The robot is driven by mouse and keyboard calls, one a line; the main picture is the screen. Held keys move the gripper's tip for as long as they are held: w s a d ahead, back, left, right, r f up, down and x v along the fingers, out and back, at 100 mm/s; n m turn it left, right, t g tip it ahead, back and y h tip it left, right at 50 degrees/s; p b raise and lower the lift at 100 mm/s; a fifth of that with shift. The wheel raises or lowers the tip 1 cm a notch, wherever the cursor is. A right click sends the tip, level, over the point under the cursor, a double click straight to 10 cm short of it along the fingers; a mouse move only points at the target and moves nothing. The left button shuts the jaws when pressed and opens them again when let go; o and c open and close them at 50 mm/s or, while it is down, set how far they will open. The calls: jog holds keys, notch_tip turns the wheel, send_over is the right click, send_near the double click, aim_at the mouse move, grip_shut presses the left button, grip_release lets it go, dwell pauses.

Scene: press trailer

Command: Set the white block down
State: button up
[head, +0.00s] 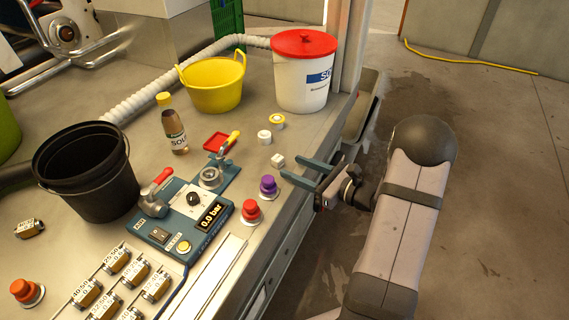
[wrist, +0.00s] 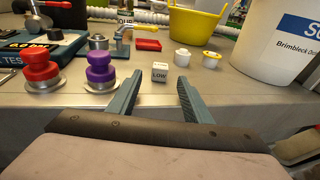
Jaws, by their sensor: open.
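The white block (head: 277,160) sits on the grey bench top near its right edge. In the wrist view the block (wrist: 160,70) shows the word LOW on its front face. My gripper (head: 291,166) is open, with its two teal fingers reaching in over the bench edge toward the block. In the wrist view the fingertips (wrist: 160,77) lie to either side of the block's line, and the block appears just beyond them. Nothing is held, and I see no contact between fingers and block.
Purple (head: 268,187) and red (head: 250,211) knobs stand left of the gripper. Two small white cylinders, one plain (head: 264,137) and one yellow-topped (head: 277,121), stand behind the block. A red-lidded white bucket (head: 303,80) and the test panel (head: 188,215) flank the area.

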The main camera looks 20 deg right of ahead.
aim_at(279, 159)
jog(key=r+p, duration=0.1)
jog(key=p, duration=0.1)
jog(key=r+p, duration=0.1)
jog(key=p, duration=0.1)
jog(key=shift+w+a+g+h, duration=0.1)
jog(key=shift+a+g+h, duration=0.2)
jog(key=shift+g, duration=0.1)
jog(key=r+p, duration=0.1)
jog(key=p, duration=0.1)
jog(key=shift+a+g+p, duration=0.15)
jog(key=shift+g+p, duration=0.25)
jog(key=shift+g+h+p, duration=0.3)
jog(key=shift+h+p, duration=0.1)
jog(key=shift+p, duration=0.15)
jog(key=shift+f, duration=0.1)
jog(key=shift+f, duration=0.1)
jog(key=shift+d+p+x, duration=0.1)
jog(key=shift+p+x, duration=0.05)
jog(key=shift+x, duration=1.65)
jog(key=shift+d+p+x, duration=0.15)
jog(key=shift+x, duration=1.7)
jog(key=shift+w+f, duration=0.1)
grip_shut()
